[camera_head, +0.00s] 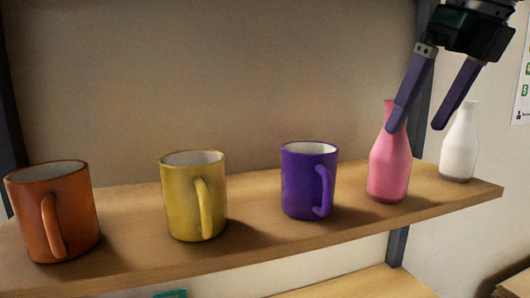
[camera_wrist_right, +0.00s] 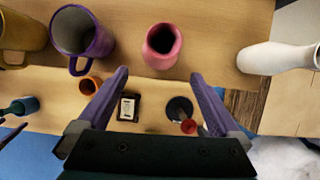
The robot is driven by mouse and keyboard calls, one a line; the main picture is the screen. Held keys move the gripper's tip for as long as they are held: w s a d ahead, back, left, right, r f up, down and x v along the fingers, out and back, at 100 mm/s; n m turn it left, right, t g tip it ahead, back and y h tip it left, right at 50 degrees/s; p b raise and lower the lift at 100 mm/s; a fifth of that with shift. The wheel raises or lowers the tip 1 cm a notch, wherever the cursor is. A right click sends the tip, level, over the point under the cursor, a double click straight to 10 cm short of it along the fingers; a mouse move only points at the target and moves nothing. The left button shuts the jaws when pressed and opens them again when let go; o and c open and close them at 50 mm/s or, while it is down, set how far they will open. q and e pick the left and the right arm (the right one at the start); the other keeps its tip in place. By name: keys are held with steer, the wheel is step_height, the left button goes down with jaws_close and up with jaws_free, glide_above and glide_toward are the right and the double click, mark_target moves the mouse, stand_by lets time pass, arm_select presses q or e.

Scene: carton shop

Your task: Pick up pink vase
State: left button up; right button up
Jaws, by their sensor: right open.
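The pink vase (camera_head: 389,165) stands upright on the wooden shelf, between the purple mug and the white vase. My right gripper (camera_head: 415,136) is open and empty, reaching down from the upper right. In the head view, its left finger overlaps the vase's neck and its right finger hangs between the pink and white vases. In the right wrist view, the pink vase's mouth (camera_wrist_right: 162,42) lies ahead of the fingertips, between their lines; no contact shows. A dark purple sliver (camera_wrist_right: 14,134) at that view's left edge may be my left gripper's finger; the head view does not show that gripper.
A white vase (camera_head: 460,145) stands close on the right. A purple mug (camera_head: 303,182), a yellow mug (camera_head: 180,195) and an orange mug (camera_head: 75,215) stand leftward on the shelf (camera_head: 265,238). A lower shelf (camera_wrist_right: 152,115) holds several small items.

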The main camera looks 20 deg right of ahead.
mark_target(393, 168)
steer(key=b+x, duration=0.5)
steer(key=x, duration=0.4)
steer(key=shift+w+f, duration=0.2)
steer(key=shift+f, duration=0.15)
steer(key=shift+r, duration=0.1)
steer(key=c, duration=1.5)
